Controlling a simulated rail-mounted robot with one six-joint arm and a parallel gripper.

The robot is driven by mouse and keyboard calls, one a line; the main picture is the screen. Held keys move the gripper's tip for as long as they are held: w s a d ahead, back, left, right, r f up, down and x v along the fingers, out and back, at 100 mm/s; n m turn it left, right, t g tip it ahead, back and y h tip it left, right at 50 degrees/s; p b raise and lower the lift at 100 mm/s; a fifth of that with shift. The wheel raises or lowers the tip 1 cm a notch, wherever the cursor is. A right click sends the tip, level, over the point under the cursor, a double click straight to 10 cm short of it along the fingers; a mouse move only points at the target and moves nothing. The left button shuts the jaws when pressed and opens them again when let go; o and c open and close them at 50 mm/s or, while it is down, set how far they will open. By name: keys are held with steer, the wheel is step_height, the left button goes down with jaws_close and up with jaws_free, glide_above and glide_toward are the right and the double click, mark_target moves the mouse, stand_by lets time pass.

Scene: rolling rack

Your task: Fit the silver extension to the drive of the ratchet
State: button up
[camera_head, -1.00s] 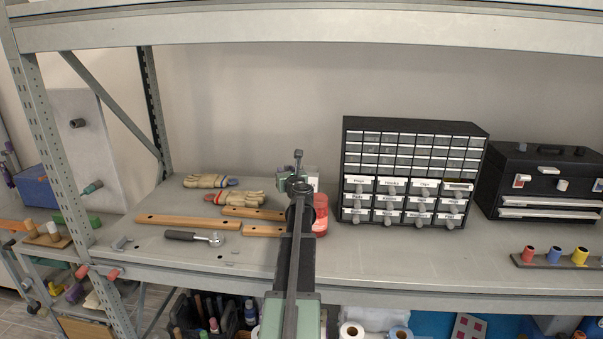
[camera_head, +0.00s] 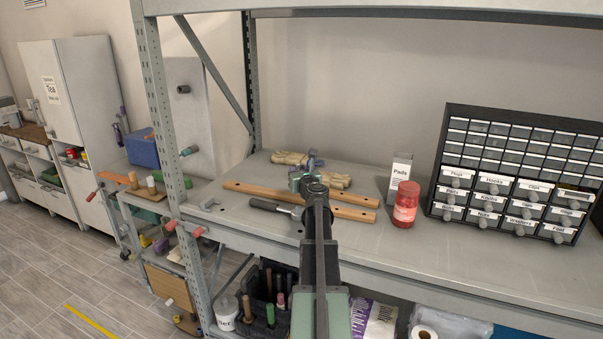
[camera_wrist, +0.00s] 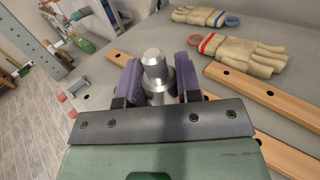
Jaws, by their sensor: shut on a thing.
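The silver extension (camera_wrist: 154,62) stands out between the purple finger pads of my gripper (camera_wrist: 158,78) in the wrist view, with its narrower end upward. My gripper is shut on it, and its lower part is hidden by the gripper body. In the head view my gripper (camera_head: 308,180) is over the left part of the shelf, with the extension's tip showing above it. The ratchet (camera_head: 268,205) lies on the shelf just left of my arm, black handle to the left. Its head is partly hidden by my arm. The ratchet is not seen in the wrist view.
Wooden bars (camera_head: 250,190) and work gloves (camera_head: 290,158) lie near the ratchet. A red jar (camera_head: 405,205), a white box (camera_head: 400,172) and a drawer cabinet (camera_head: 520,175) stand to the right. A rack post (camera_head: 160,120) rises at the left.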

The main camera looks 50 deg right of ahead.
steer(key=shift+f+b, duration=2.8)
steer(key=shift+f+b, duration=1.8)
steer(key=shift+f, duration=0.05)
steer(key=o, duration=1.1)
steer(key=v, duration=1)
steer(key=shift+s+a+r, duration=0.1)
steer(key=shift+s+a, duration=0.15)
steer(key=shift+a, duration=0.05)
